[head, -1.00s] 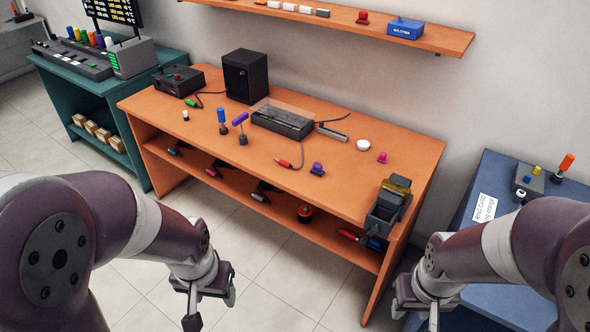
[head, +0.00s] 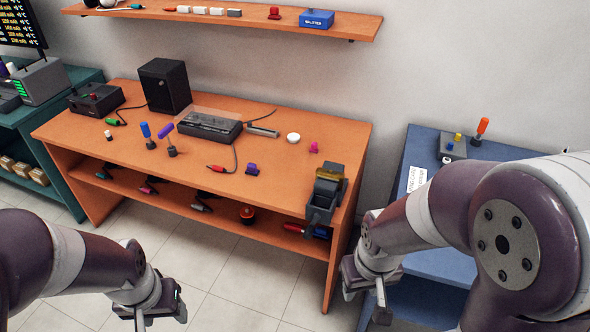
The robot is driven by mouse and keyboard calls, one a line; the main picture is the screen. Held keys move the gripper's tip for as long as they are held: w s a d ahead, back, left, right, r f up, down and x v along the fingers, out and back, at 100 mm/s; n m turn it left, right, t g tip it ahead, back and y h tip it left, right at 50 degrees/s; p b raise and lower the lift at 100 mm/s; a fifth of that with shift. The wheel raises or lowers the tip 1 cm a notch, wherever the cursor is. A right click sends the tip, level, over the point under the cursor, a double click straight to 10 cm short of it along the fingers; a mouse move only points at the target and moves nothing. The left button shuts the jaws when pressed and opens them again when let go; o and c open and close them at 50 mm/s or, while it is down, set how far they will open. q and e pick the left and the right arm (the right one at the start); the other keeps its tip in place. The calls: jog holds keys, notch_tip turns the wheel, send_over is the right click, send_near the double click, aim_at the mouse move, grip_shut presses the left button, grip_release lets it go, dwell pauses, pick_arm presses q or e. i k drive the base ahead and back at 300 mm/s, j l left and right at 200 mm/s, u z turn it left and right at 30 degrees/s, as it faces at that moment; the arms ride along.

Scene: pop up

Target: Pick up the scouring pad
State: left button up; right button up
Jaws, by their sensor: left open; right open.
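A brownish-yellow pad-like piece (head: 331,171), which looks like the scouring pad, sits in the top of a dark grey holder (head: 322,205) at the right front corner of the orange workbench (head: 280,150). Its lower part is hidden by the holder. My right gripper (head: 368,305) is open and empty, in front of the bench and below and to the right of the holder. My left gripper (head: 150,318) is open and empty, low in front of the bench and far to the left of the holder. Neither touches anything.
The bench carries a black speaker box (head: 165,85), a flat black device (head: 209,126), a red-tipped cable (head: 217,168), a purple knob (head: 252,169) and a white disc (head: 293,137). A blue table (head: 415,165) stands to the right. A shelf (head: 240,22) hangs above.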

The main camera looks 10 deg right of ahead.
aim_at(252, 170)
jog(key=z, duration=0.5)
jog(key=i+j+z, duration=0.5)
jog(key=z, duration=0.2)
jog(key=i+j+z, duration=0.15)
jog(key=j+z, duration=0.25)
jog(key=i+j+z, duration=0.1)
jog(key=j+z, duration=0.25)
jog(key=j, duration=0.15)
jog(key=i+j, duration=0.1)
jog(key=j, duration=0.75)
jog(key=i+j, duration=0.15)
jog(key=j, duration=0.25)
jog(key=z, duration=0.05)
